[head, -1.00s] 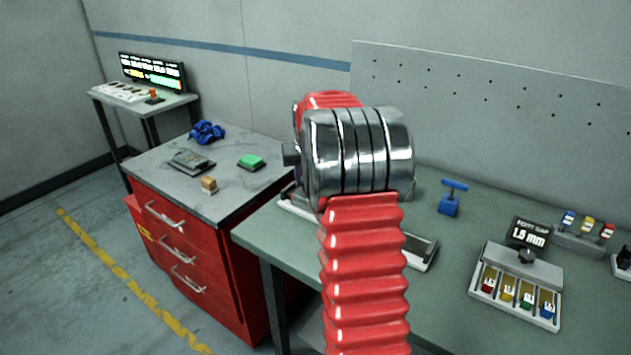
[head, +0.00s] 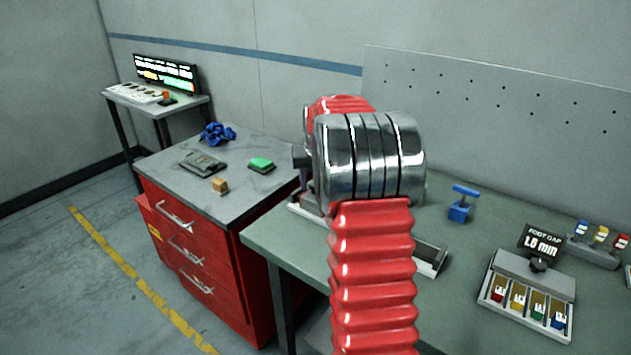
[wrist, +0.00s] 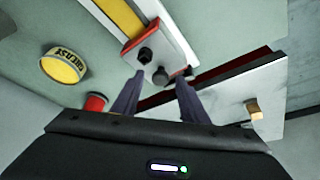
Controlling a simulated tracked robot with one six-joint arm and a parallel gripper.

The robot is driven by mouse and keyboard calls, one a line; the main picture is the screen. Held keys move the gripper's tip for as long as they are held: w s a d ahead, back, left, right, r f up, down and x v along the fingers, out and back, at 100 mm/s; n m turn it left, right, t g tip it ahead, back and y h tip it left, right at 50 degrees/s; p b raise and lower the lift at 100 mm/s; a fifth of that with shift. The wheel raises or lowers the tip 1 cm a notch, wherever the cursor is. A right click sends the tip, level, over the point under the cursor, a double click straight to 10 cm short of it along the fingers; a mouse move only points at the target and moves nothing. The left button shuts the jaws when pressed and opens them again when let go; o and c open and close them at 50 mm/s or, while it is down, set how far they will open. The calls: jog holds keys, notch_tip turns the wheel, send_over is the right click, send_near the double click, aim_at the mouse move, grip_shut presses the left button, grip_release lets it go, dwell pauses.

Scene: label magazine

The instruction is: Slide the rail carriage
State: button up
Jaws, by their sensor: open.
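In the wrist view, a pale carriage plate (wrist: 176,48) with dark knobs sits on a rail (wrist: 112,12) that has a yellow strip. My gripper (wrist: 156,84) is open, its two fingers apart and pointing at the plate's near end. A dark round knob (wrist: 161,76) shows between the fingertips; I cannot tell whether they touch it. In the head view, the two ends of the rail (head: 432,261) show on the green bench either side of my arm. My arm hides the carriage and most of my gripper there.
A yellow grease tin (wrist: 63,66) and a red object (wrist: 95,102) are left of the fingers. The red drawer cabinet (head: 205,255) stands left of the bench. A blue T-handled tool (head: 461,205) and a foot gap box (head: 525,290) are on the right.

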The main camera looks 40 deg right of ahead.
jog(key=v, duration=1.3)
jog(key=shift+r, duration=0.2)
jog(key=shift+s+f, duration=0.1)
jog(key=s+a+f+n+t+y, duration=0.1)
jog(key=s+a+f+n, duration=0.1)
jog(key=s+a, duration=1.1)
jog(key=s+a+f+n+y, duration=0.1)
jog(key=s+a+f+n, duration=0.2)
jog(key=s+a, duration=1)
jog(key=shift+s+a+n+t, duration=0.4)
jog(key=shift+a+n, duration=0.1)
jog(key=shift+a, duration=4.05)
